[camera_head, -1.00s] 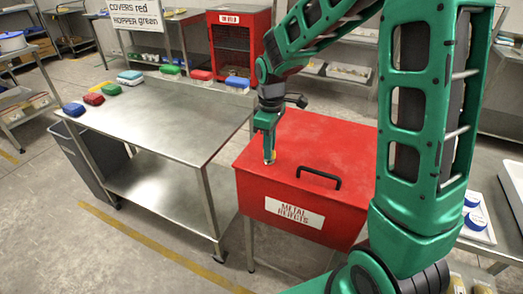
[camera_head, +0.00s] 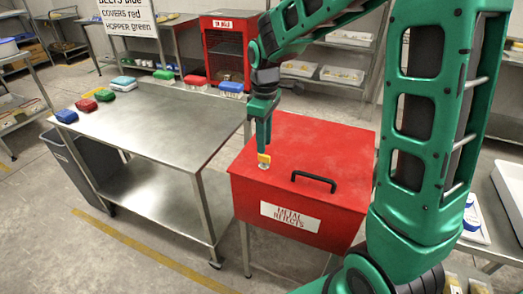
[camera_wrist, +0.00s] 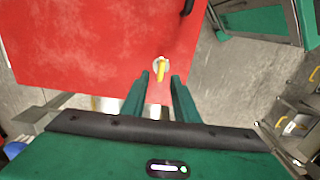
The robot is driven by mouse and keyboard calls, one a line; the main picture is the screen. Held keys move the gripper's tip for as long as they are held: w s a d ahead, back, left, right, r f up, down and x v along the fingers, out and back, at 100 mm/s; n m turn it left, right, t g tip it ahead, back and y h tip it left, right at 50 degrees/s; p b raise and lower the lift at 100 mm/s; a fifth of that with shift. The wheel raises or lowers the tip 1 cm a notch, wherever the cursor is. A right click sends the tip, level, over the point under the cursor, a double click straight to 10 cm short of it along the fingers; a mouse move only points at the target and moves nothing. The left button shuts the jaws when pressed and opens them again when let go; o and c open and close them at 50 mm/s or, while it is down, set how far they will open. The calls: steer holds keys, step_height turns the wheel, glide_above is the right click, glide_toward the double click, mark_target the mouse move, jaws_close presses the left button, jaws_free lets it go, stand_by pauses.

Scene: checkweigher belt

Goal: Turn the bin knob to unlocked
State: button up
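The bin is a red box (camera_head: 340,218) labelled METAL REJECTS, with a black handle on its lid. The knob (camera_head: 264,158) is yellow, on a pale round plate near the lid's left side; it also shows in the wrist view (camera_wrist: 161,69). My gripper (camera_head: 263,150) points down right at the knob. In the wrist view its two green fingers (camera_wrist: 161,77) are apart, with the knob showing between their tips and a gap on each side. I cannot tell how far the fingertips reach down beside the knob. No lock marking is readable.
A steel table (camera_head: 160,125) stands left of the bin, with several coloured-lid containers along its edges. A grey bin (camera_head: 75,165) stands at its left end. A red cage cabinet (camera_head: 228,55) is behind. The lid's black handle (camera_head: 314,181) lies just right of the knob.

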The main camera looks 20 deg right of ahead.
step_height(320, 180, up, 6)
steer(key=shift+f, duration=0.15)
stand_by(0.5)
steer(key=s+d+r+m, duration=0.1)
steer(key=s+d+m, duration=0.7)
steer(key=s+d, duration=0.55)
steer(key=s+d+f+m, duration=0.1)
steer(key=s+f+m, duration=0.2)
steer(key=s+m, duration=0.4)
steer(key=s, duration=0.9)
steer(key=shift+d+f+m, duration=0.15)
steer(key=shift+d+m, duration=0.15)
steer(key=shift+d, duration=0.05)
steer(key=shift+w, duration=0.1)
